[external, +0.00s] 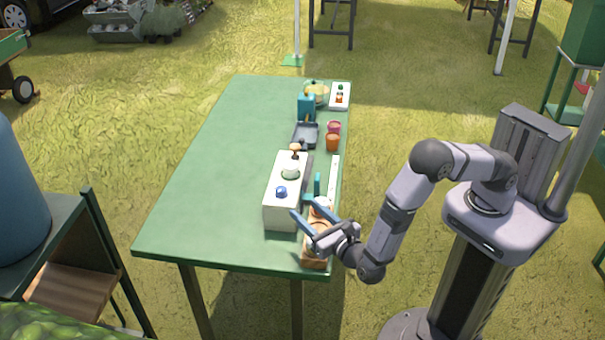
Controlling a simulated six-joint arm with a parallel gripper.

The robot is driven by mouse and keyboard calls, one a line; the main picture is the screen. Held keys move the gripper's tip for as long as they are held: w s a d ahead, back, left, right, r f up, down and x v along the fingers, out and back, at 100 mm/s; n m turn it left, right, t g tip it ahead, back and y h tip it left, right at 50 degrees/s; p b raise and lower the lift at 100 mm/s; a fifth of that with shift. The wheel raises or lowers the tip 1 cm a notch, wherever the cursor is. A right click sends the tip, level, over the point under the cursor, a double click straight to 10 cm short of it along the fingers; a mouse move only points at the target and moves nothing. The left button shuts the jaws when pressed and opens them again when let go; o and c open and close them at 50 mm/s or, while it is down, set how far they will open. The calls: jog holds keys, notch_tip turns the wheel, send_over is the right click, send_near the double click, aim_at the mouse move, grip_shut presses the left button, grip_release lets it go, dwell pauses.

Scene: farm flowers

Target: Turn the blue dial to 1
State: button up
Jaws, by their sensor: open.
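The blue dial (281,192) sits on top of a white box (283,217) near the front right of the green table. My gripper (301,219) is open, with its two fingers spread at the near right corner of the white box. The fingers are below and to the right of the dial in the picture and look apart from it. The dial's markings and the number it points to are too small to read.
A pale round knob (290,173) and a brown-topped knob (295,149) are also on the box. A wooden block (316,262) lies under my gripper. Orange (332,143) and pink cups stand farther back. The table's left half (215,180) is clear.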

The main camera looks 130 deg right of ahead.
aim_at(285, 193)
jog(key=shift+w+d+r, duration=0.1)
jog(key=shift+w, duration=0.25)
jog(key=shift+d+p, duration=1.5)
jog(key=shift+d, duration=4.5)
jog(key=c, duration=1)
jog(key=shift+c, duration=0.2)
